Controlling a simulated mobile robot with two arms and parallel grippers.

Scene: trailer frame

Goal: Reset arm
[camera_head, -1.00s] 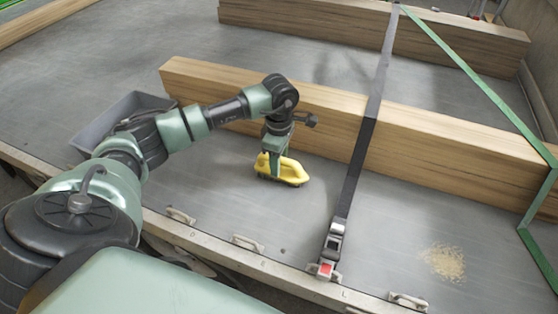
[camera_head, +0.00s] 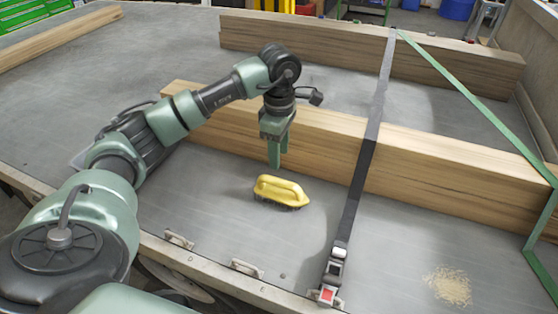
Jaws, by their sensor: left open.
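My left gripper (camera_head: 275,152) is raised in front of the near wooden beam, pointing down with its jaws open and empty. Its fingers overlap each other in this view. A yellow brush (camera_head: 280,191) with dark bristles lies on the grey trailer bed (camera_head: 215,205), just below the gripper and apart from it. My left arm reaches in from the lower left. My right gripper is not in view.
A long wooden beam (camera_head: 430,163) lies behind the brush, another beam (camera_head: 440,60) farther back. A dark strap (camera_head: 365,160) with a buckle (camera_head: 333,265) crosses the near beam. A green strap (camera_head: 480,97) runs at right. Sawdust (camera_head: 449,285) lies at lower right.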

